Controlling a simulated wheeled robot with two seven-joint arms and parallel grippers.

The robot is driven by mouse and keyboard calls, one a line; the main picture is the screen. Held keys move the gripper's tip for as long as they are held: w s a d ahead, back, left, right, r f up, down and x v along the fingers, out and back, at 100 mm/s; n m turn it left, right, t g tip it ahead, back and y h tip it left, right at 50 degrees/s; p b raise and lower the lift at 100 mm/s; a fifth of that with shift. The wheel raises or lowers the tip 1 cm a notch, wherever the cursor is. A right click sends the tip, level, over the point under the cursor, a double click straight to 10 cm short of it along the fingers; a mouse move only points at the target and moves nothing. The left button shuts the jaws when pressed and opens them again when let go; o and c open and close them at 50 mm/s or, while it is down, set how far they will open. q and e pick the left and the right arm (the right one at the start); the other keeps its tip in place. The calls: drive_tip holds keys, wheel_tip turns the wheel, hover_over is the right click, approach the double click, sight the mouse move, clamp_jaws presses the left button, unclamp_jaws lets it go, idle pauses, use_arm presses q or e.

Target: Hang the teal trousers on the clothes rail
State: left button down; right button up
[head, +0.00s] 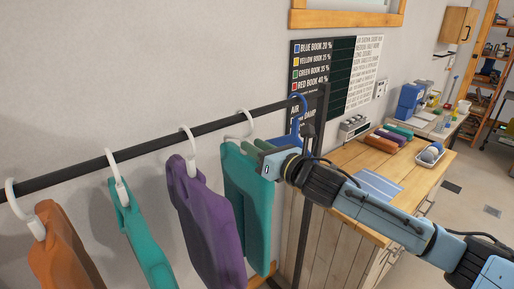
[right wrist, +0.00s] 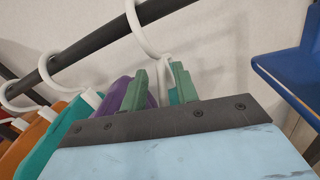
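The teal trousers (head: 248,205) hang below the black clothes rail (head: 150,148), beside a purple garment (head: 208,225). Their white hanger hook (head: 248,123) is up at the rail and appears to loop over it. My right gripper (head: 258,148) is at the top of the trousers. In the right wrist view its two green fingers (right wrist: 160,88) stand apart on either side of the white hook's stem (right wrist: 164,75), with a gap showing. The hook crosses the rail (right wrist: 90,48) there. The gripper hides part of the trousers' top. My left gripper is not in view.
Another teal garment (head: 145,245) and an orange one (head: 62,250) hang further left. A blue item (head: 285,139) hangs at the rail's right end, near the upright post (head: 312,190). A wooden workbench (head: 350,160) with several objects stands at right.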

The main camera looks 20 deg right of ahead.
drive_tip(key=shift+o, duration=0.4)
drive_tip(key=shift+f, duration=0.15)
drive_tip(key=shift+s+d, duration=0.15)
drive_tip(key=shift+s, duration=0.1)
drive_tip(key=b+v, duration=0.3)
drive_tip(key=v, duration=0.9)
drive_tip(key=shift+s+b, duration=0.35)
drive_tip(key=shift+s, duration=0.05)
